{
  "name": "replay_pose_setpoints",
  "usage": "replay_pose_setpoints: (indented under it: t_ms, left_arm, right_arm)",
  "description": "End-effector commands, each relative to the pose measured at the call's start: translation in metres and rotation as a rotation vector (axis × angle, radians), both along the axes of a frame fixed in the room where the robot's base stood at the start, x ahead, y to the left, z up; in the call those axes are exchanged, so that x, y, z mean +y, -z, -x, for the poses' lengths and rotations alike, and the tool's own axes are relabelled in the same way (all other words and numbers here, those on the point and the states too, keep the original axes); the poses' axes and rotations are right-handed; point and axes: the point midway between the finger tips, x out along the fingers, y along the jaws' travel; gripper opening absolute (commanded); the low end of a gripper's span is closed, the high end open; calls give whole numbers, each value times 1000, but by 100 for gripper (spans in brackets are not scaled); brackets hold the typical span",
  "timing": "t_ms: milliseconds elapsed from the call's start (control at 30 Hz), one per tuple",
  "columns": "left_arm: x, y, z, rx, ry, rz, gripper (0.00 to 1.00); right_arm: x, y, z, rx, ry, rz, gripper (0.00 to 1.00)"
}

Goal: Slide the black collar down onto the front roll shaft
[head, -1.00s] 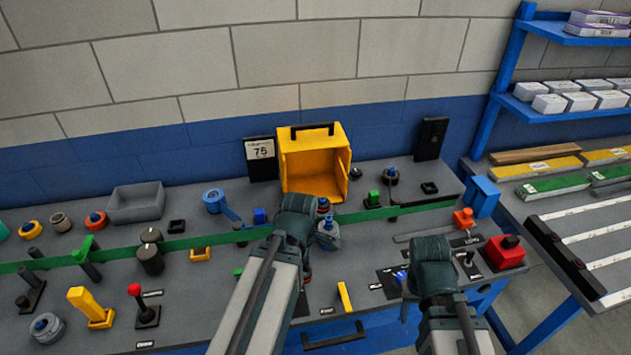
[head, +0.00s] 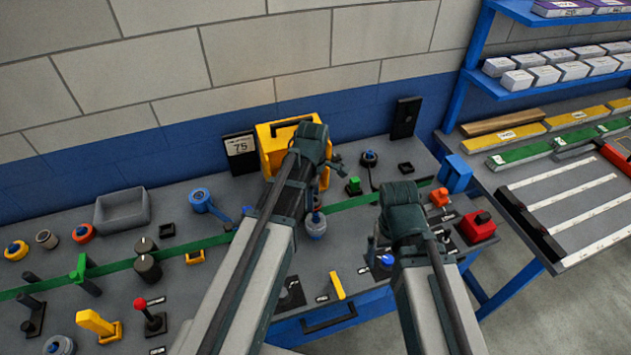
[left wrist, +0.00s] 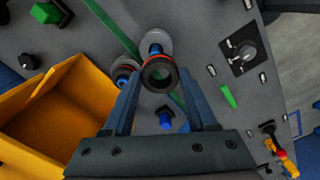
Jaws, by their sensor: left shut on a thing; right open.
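The black collar (left wrist: 158,74) is a thick dark ring between the fingertips of my left gripper (left wrist: 158,88), which is shut on it. In the left wrist view it overlaps the front roll (left wrist: 155,42), a grey disc with a red band beside the green strip. I cannot tell if the collar is around its shaft or above it. The rear roll (left wrist: 123,72) is across the strip, by the left finger. In the head view my left gripper (head: 325,165) hides the collar; a roll (head: 316,224) shows below it. My right gripper (head: 388,240) is open, its fingertips largely hidden.
An open yellow box (head: 272,150) stands behind my left gripper; it also fills the left of the left wrist view (left wrist: 50,112). The green strip (head: 215,242) crosses the panel. A red block (head: 478,226) is to the right. Knobs and levers crowd the left side.

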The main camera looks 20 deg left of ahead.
Motion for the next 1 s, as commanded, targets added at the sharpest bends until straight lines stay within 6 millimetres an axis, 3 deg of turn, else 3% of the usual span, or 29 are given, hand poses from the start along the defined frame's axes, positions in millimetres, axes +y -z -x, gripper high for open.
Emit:
replay_pose_setpoints:
  t_ms: [67,333,800,1000]
  left_arm:
    - [-5,-8,-7,0,7,0,0]
    - [-6,-5,-7,0,9,0,0]
    - [-6,22,-7,0,8,0,0]
    - [-6,24,-7,0,8,0,0]
  right_arm:
    - [0,-8,0,0,0,0,100]
    - [0,-5,0,0,0,0,100]
    - [0,22,0,0,-1,0,100]
    - [0,24,0,0,-1,0,100]
